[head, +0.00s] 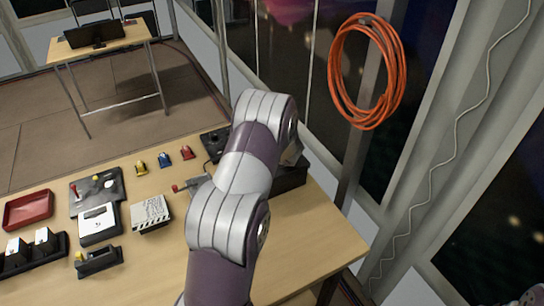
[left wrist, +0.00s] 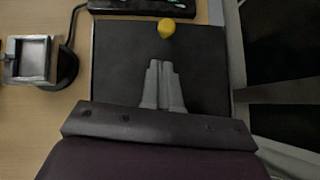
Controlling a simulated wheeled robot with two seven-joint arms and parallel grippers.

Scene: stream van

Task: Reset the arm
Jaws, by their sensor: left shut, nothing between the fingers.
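My left arm rises from the bottom of the head view and bends over the wooden table. Its gripper is mostly hidden behind the arm links there. In the left wrist view my left gripper (left wrist: 162,85) is shut and empty, its two grey fingers together. It is over a flat dark surface (left wrist: 115,55), with a yellow knob (left wrist: 166,28) just beyond the fingertips. I cannot tell whether the fingers touch the surface. A dark box (head: 290,178) shows beside the arm in the head view.
An orange cable coil (head: 335,75) hangs at the right. The table's front right is clear.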

